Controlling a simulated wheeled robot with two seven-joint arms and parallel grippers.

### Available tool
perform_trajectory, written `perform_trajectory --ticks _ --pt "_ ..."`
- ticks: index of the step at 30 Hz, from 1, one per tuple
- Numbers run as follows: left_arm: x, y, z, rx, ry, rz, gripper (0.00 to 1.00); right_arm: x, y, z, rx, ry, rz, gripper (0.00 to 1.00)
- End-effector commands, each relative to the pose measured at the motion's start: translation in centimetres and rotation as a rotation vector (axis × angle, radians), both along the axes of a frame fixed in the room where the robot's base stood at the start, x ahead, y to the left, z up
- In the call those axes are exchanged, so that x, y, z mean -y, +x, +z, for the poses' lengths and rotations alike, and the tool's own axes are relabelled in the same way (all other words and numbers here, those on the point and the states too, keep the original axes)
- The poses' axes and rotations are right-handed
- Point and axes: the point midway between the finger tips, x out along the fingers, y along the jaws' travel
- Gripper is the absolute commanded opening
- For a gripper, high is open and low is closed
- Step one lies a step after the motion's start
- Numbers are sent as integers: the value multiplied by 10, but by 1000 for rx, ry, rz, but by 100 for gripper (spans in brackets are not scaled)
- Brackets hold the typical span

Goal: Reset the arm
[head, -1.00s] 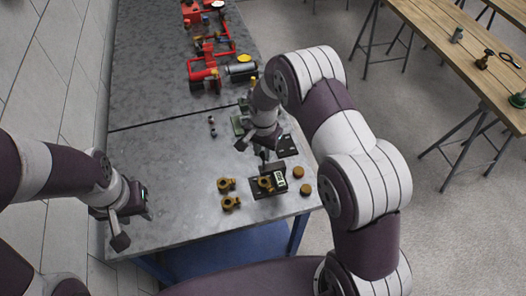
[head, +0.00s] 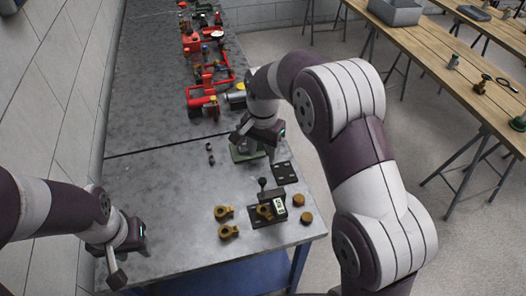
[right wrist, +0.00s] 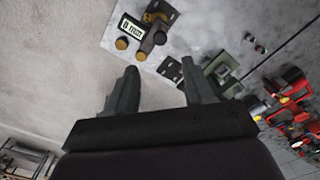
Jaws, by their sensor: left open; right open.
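My right arm reaches in from the right in the head view, bent high over the table's right edge. My right gripper (head: 258,138) is over the table near the green base (head: 246,150). In the right wrist view its two fingers (right wrist: 157,92) are spread apart with nothing between them. My left gripper (head: 121,262) hangs at the table's near left side, apart from the parts; it is open and nothing shows in it.
A black plate (head: 284,172) lies behind. A red pump set (head: 207,80) stands farther back. A wooden table (head: 460,75) stands at the right.

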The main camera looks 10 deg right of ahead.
Motion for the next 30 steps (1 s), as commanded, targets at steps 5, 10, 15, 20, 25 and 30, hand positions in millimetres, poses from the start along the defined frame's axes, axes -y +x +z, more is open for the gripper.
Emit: perform_trajectory --ticks 5,10,15,20,25,30 --pt "0 1 9 2 0 0 43 0 0 20 -3 0 0 52" --pt "0 0 9 2 0 0 43 0 0 21 -3 0 0 52" --pt "0 0 9 2 0 0 43 0 0 20 -3 0 0 52" --pt "0 0 9 2 0 0 43 0 0 20 -3 0 12 52" --pt "0 0 7 2 0 0 43 2 -17 -4 30 -3 315 52" --pt "0 0 -28 1 0 0 43 20 -92 -47 64 -19 658 52"
